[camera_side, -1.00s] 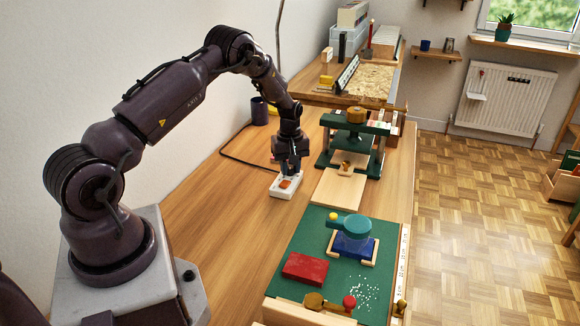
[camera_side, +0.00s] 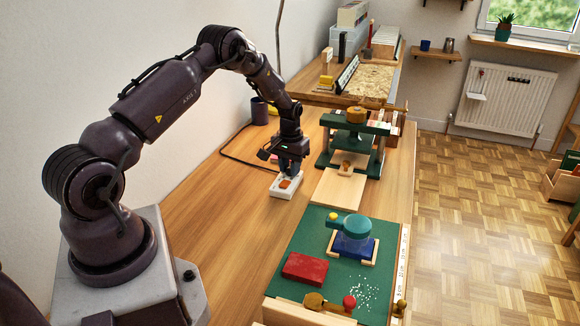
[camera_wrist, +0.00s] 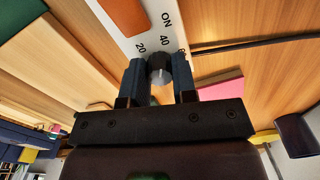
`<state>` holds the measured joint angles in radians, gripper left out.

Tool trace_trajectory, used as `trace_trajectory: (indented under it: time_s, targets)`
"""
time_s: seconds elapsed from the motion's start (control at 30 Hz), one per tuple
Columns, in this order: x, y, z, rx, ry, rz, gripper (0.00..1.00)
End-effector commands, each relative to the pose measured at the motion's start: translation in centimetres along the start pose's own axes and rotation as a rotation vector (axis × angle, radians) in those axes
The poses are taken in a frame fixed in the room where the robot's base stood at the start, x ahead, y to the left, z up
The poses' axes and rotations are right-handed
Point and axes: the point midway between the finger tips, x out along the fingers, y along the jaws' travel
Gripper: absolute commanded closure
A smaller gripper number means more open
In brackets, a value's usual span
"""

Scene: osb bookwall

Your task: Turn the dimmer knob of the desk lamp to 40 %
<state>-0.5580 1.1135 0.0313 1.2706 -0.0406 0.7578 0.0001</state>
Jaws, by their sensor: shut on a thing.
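The white dimmer box (camera_side: 277,192) lies on the wooden bench below my gripper (camera_side: 287,170). An orange rocker (camera_wrist: 124,14) sits on its top. In the wrist view, the box's white face (camera_wrist: 163,36) carries the marks ON, 20, 40 and a partly hidden one. The small dark grey knob (camera_wrist: 159,67) is between my gripper's two blue fingers (camera_wrist: 160,76), at the edge of the scale, and they are shut on it. A pale streak shows on the knob, but I cannot tell its exact setting. The lamp's head is not in view.
A black cable (camera_wrist: 240,43) runs beside the box. A green press (camera_side: 354,124) stands to the right, with a wooden board (camera_side: 338,188) in front. A green mat (camera_side: 300,238) lies nearer the camera.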

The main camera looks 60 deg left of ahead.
Motion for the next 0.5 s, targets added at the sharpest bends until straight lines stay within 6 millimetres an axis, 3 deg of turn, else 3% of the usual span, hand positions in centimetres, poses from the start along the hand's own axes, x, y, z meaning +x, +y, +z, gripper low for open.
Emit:
trace_trajectory:
  time_s: [0.5]
  targets:
    - [-0.04, -0.02, 0.04, 0.08, -0.002, 0.0, 0.98]
